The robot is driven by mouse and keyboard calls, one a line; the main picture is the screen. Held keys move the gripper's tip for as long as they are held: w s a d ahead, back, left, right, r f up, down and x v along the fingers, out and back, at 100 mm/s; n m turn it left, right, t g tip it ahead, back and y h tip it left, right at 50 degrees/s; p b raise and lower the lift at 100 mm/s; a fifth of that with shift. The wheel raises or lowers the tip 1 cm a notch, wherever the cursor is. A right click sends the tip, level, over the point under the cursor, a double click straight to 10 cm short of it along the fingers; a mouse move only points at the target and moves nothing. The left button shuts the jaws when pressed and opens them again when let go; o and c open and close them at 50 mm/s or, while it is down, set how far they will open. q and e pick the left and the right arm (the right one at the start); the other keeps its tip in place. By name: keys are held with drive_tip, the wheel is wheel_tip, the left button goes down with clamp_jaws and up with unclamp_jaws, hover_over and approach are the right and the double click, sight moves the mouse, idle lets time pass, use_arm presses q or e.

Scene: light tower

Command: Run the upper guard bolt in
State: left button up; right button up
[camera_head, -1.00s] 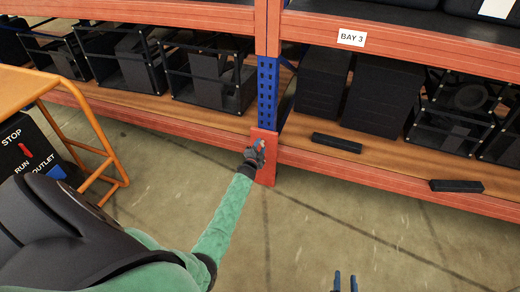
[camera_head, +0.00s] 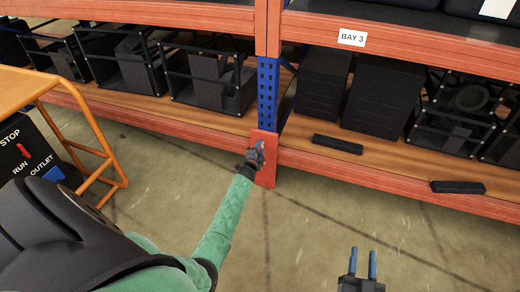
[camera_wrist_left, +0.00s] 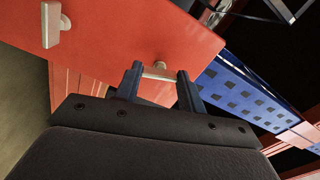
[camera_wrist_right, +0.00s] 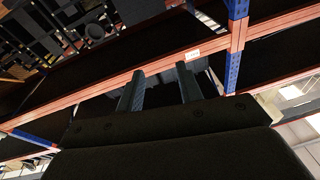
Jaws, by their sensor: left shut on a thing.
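The red guard (camera_head: 266,172) stands at the foot of the blue rack upright (camera_head: 267,92). In the left wrist view the guard (camera_wrist_left: 110,50) bears two pale T-shaped bolts. The upper guard bolt (camera_wrist_left: 160,72), on the side towards the upright, sits between the fingers of my left gripper (camera_wrist_left: 161,76), which is shut on its head. The lower guard bolt (camera_wrist_left: 54,24) stands apart at the left. In the head view my left gripper (camera_head: 257,148) is at the guard's face and hides the bolts. My right gripper (camera_head: 364,263) is open and empty, away from the rack.
Rack beams and a wooden shelf with black crates run along both sides. Two black bars (camera_head: 337,145) (camera_head: 458,187) lie near the shelf edge. An orange-railed cart (camera_head: 95,125) and a STOP/RUN panel (camera_head: 30,160) stand at the left. The floor ahead is open.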

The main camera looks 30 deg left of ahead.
use_arm(q)
drive_tip(key=o, duration=1)
drive_tip(key=shift+d+f, duration=0.1)
drive_tip(key=shift+f, duration=0.1)
drive_tip(key=shift+r, duration=0.1)
drive_tip(key=shift+s, duration=0.1)
drive_tip(key=p+v, duration=0.1)
drive_tip(key=v, duration=0.6)
drive_tip(key=shift+s, duration=0.3)
use_arm(e)
wheel_tip(320, 180, down, 11)
drive_tip(key=s+g, duration=0.2)
drive_tip(key=g, duration=0.2)
drive_tip(key=shift+s+h, duration=0.15)
drive_tip(key=shift+h, duration=0.25)
